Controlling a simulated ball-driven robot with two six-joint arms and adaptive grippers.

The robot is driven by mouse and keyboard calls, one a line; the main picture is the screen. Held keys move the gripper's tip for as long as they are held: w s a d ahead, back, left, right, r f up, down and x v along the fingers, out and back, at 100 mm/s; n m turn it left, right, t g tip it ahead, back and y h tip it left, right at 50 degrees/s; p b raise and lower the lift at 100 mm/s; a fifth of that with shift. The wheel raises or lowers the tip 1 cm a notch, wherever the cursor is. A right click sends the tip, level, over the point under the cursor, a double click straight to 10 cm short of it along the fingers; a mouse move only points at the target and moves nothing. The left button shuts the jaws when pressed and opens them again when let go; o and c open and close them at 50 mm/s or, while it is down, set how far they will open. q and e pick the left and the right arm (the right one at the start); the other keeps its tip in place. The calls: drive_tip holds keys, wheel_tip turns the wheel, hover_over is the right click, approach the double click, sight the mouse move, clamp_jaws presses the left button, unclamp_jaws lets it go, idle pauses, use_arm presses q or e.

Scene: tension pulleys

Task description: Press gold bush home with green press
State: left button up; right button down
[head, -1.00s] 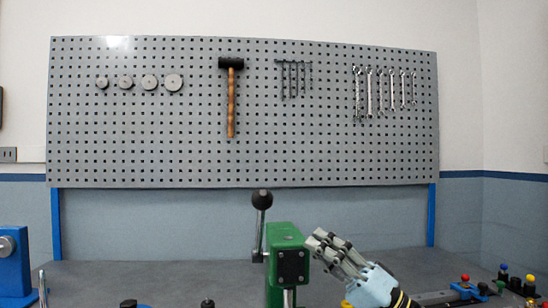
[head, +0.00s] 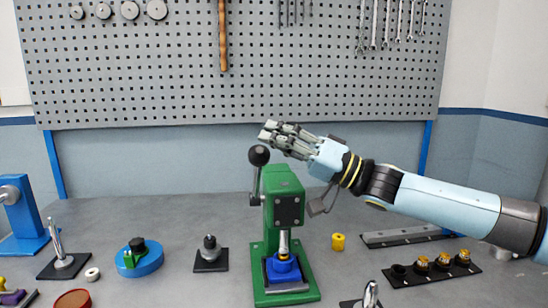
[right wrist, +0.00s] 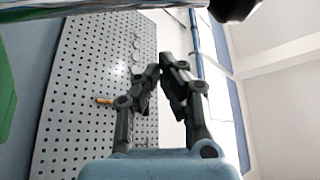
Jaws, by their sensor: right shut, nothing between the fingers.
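The green press (head: 282,200) stands mid-bench. Its lever is upright on its left side, with a black ball knob (head: 259,155). Under the ram, a blue part (head: 283,271) sits on the press base, with a gold bush (head: 283,256) at its top; how deep the bush sits is unclear. My right gripper (head: 270,131) is shut and empty, above the press top, with fingertips just above and right of the knob. The right wrist view shows its closed fingertips (right wrist: 168,66), with a black ball (right wrist: 234,8) apart from them at the top edge. My left gripper is out of view.
A yellow cylinder (head: 338,242) stands right of the press, near a black rack (head: 420,277) with several gold-topped pieces. Left are a dark post on a plate (head: 210,257), a blue disc (head: 140,262) and a blue fixture (head: 20,215). The pegboard (head: 200,100) stands behind.

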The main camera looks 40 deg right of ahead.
sight(257, 182)
drive_tip(key=s+a+f, duration=0.1)
drive_tip(key=s+a+f+p, duration=0.1)
drive_tip(key=f, duration=0.1)
drive_tip(key=shift+d, duration=0.1)
